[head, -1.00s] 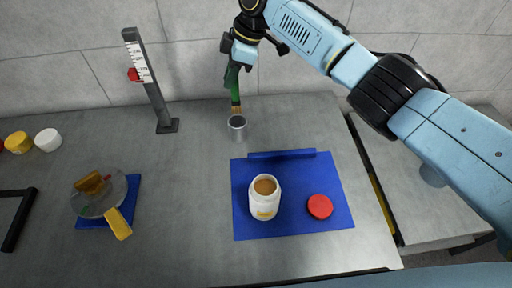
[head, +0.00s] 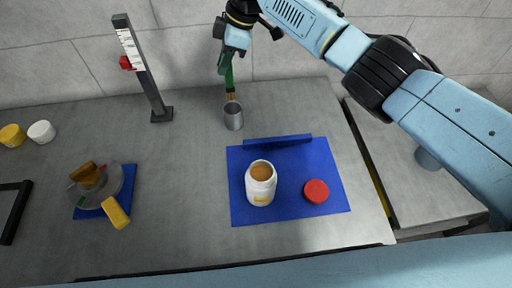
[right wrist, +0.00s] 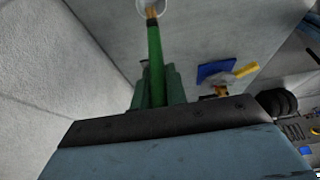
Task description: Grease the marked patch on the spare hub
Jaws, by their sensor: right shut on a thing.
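My right gripper (head: 226,66) is shut on the green handle of a brush (head: 229,82). The brush points down, its brown bristles at the mouth of a grey metal cup (head: 233,119); I cannot tell whether they are inside it. The right wrist view also shows the brush (right wrist: 154,55) and the cup's rim. The spare hub seems to be the grey disc (head: 112,185) on a small blue mat at the left, with a brown block and a yellow piece on it. I cannot make out the marked patch clearly. My left gripper is not in view.
An open white jar (head: 260,190) with brown contents and a red lid (head: 316,191) stand on a blue mat (head: 295,211). A dark post with a scale (head: 147,75) stands behind. White (head: 41,132) and yellow (head: 12,136) caps lie far left. The middle table is clear.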

